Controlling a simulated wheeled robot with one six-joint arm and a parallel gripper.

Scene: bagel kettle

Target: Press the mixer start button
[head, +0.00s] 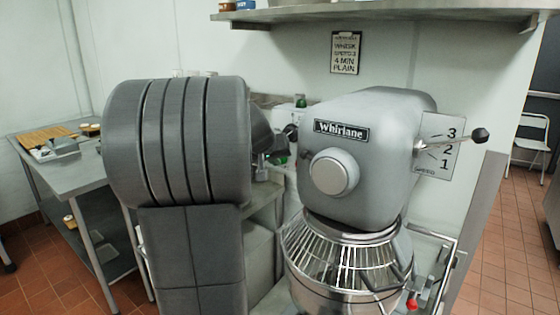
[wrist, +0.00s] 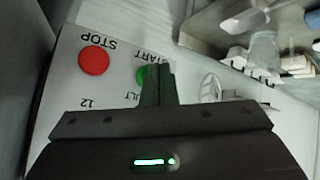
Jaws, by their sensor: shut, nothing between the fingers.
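The grey Whirlane mixer (head: 375,160) stands right of centre in the head view, its bowl under a wire guard (head: 345,255). In the wrist view a pale control panel (wrist: 122,66), seen upside down, carries a red STOP button (wrist: 94,60) and a green START button (wrist: 141,77). My gripper (wrist: 161,70) is shut and empty. Its fingertips overlap the right side of the START button and hide part of it. I cannot tell whether they touch it. In the head view my arm covers most of the gripper and the area beside the mixer.
A speed lever with a black knob (head: 480,135) sticks out at the mixer's right. A shelf (head: 390,14) hangs above, with a clipboard (head: 345,52) on the wall. A steel table (head: 85,172) stands at left. Open tiled floor (head: 510,240) lies at right.

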